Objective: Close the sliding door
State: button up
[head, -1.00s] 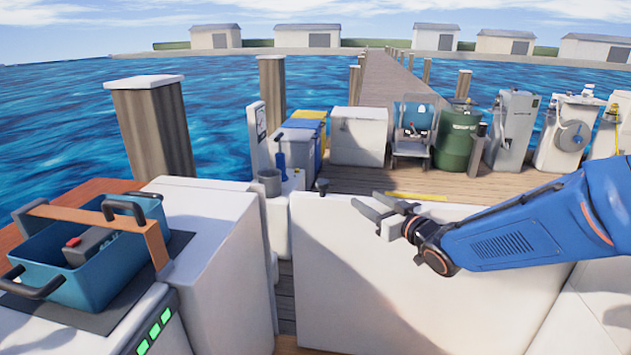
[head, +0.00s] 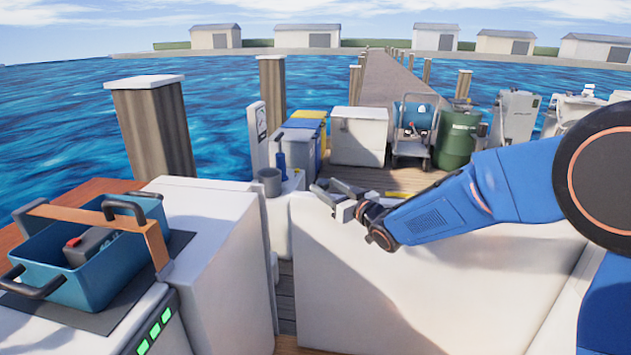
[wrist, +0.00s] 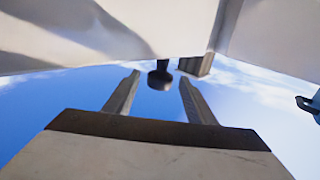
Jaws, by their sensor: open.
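The sliding door is a white panel (head: 380,290) standing in front of me. Its left edge is apart from the white cabinet on the left, with a narrow strip of decking showing between them. A dark round knob (wrist: 160,76) sits at the door's upper left; in the head view my fingers mostly cover it. My gripper (head: 325,190) is open at the door's top left. In the wrist view, the knob appears between and just beyond the tips of my open gripper (wrist: 159,80). I cannot tell whether the fingers touch it.
The white cabinet (head: 215,230) stands left of the gap. A blue tote (head: 95,255) with tools is on the left counter. Beyond the door on the dock are bins, a white box (head: 358,136), a cart and a green drum (head: 457,138).

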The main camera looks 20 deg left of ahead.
jog(key=x, duration=0.6)
jog(key=shift+w+a, duration=0.2)
grip_shut()
jog(key=s+a, duration=0.3)
jog(key=a, duration=1)
jog(key=shift+a+r, duration=0.15)
jog(key=shift+a, duration=0.2)
